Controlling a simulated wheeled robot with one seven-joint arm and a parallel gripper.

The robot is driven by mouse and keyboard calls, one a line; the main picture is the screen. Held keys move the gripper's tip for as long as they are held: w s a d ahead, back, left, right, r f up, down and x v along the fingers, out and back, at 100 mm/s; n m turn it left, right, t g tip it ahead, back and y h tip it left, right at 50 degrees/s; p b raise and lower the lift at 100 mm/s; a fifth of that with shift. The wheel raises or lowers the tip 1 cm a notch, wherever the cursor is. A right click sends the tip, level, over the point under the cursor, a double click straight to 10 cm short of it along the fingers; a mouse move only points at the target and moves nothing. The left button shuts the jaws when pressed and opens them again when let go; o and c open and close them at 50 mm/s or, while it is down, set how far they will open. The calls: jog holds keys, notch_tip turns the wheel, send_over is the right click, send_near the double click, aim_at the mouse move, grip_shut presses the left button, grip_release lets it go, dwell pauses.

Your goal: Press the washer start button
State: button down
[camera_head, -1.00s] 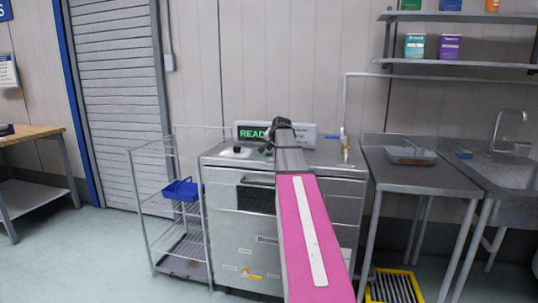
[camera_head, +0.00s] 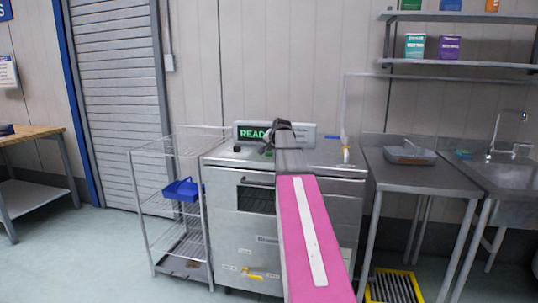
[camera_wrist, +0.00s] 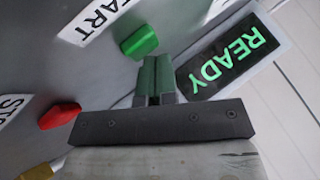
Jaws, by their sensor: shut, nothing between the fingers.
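The washer (camera_head: 232,220) is a steel cabinet with a READY display (camera_head: 253,132) at its back. My gripper (camera_wrist: 154,62) is shut and empty, over the washer top. In the wrist view, the green button (camera_wrist: 139,41) lies just ahead and left of my fingertips, beside the START label (camera_wrist: 95,18). I cannot tell whether the fingertips touch it. The red button (camera_wrist: 60,115) lies further left, by a partly cut-off label. The display also shows in the wrist view (camera_wrist: 228,58), lit green, right of my fingers. In the head view my arm hides part of the washer top.
A wire rack (camera_head: 180,232) with a blue basket (camera_head: 181,190) stands left of the washer. A steel table (camera_head: 410,172) and a sink (camera_head: 505,175) stand to the right. A yellow-framed grate (camera_head: 395,287) lies on the floor. Shelves (camera_head: 460,64) hang on the wall.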

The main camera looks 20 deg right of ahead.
aim_at(270, 153)
jog(key=shift+f, duration=0.15)
dwell(0.5)
jog(key=shift+r, duration=0.9)
jog(key=shift+r, duration=2.5)
